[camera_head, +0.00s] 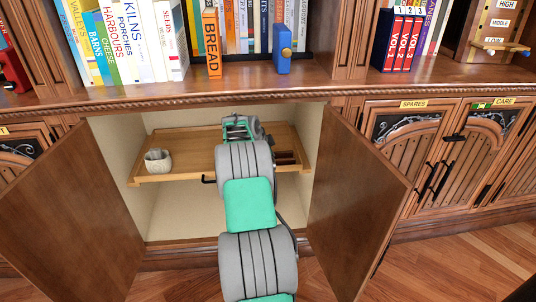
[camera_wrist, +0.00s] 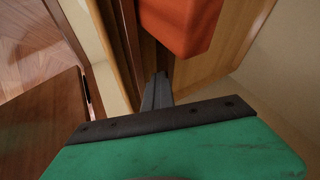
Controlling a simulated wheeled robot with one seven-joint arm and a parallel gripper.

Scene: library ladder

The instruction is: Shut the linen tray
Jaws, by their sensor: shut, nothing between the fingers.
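The linen tray (camera_head: 195,143) is a flat wooden tray inside the open cabinet, at mid height. Its front edge lies near the opening, and a dark handle (camera_head: 208,180) shows on that edge, partly behind my arm. A pale speckled cup (camera_head: 157,161) stands on its left side. My arm reaches in over the tray's middle; my gripper's fingertips are hidden in the head view. In the wrist view my gripper (camera_wrist: 158,88) is shut and empty, close to a wooden edge. I cannot tell whether it touches the wood.
Two cabinet doors stand open, one left (camera_head: 70,205) and one right (camera_head: 357,205) of my arm. A red-orange object (camera_wrist: 180,22) is near the fingers in the wrist view. A dark slotted piece (camera_head: 286,158) is on the tray's right. Books (camera_head: 213,45) stand on the shelf above.

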